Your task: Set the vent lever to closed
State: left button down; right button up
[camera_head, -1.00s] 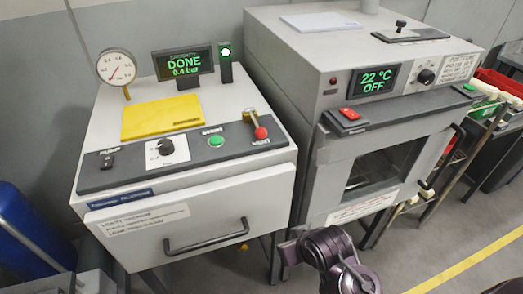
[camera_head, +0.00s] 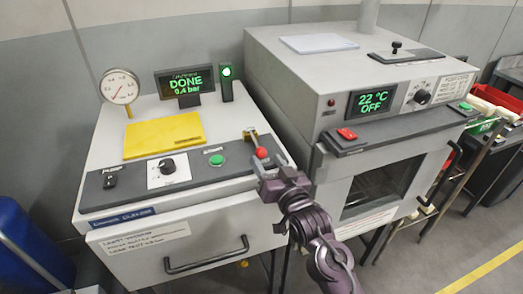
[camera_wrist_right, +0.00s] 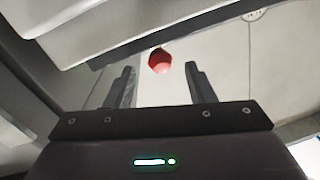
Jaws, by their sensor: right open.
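The vent lever (camera_head: 261,152) has a red ball knob and stands at the right end of the dark control strip on the white machine. My right gripper (camera_head: 268,170) is just in front of it in the head view, with its tips near the knob. In the right wrist view the red knob (camera_wrist_right: 160,61) shows ahead of the two open fingers (camera_wrist_right: 160,85), roughly centred between them. I cannot tell whether they touch it. The lever's label is hidden behind the gripper. My left gripper is not in view.
The white machine carries a pump switch (camera_head: 110,181), a dial (camera_head: 167,166), a green start button (camera_head: 217,160), a yellow plate (camera_head: 163,136), a gauge (camera_head: 120,86) and a display (camera_head: 185,82) reading DONE. A grey oven (camera_head: 300,70) stands close to the right.

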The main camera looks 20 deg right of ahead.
aim_at(264, 157)
jog(key=shift+w+a+p, duration=0.15)
jog(key=shift+w+p, duration=0.15)
jog(key=shift+w, duration=0.85)
jog(key=shift+w+a+p, duration=0.1)
jog(key=shift+w+p, duration=0.15)
jog(key=shift+w, duration=0.9)
jog(key=shift+c, duration=0.2)
grip_shut()
